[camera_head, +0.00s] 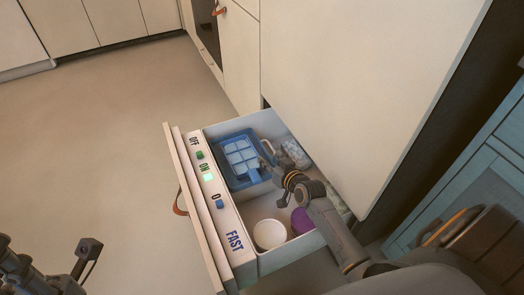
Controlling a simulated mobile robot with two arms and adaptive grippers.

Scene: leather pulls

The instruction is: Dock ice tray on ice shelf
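A blue ice tray (240,157) with pale cubes in its cells lies in the far part of a white pulled-out drawer (251,213). My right gripper (268,163) reaches into the drawer at the tray's right side, its fingertips small and close to the tray's edge. I cannot tell whether it touches the tray or whether its fingers are open. My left gripper (88,262) is at the lower left, over the floor and away from the drawer; its finger opening is unclear. I cannot make out a separate ice shelf.
The drawer also holds a white round container (269,234), a purple item (302,221) and a clear bag-like item (296,153). Its front strip (213,190) carries OFF, ON and FAST labels. A tall cream cabinet (365,85) stands behind; open floor (110,120) lies to the left.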

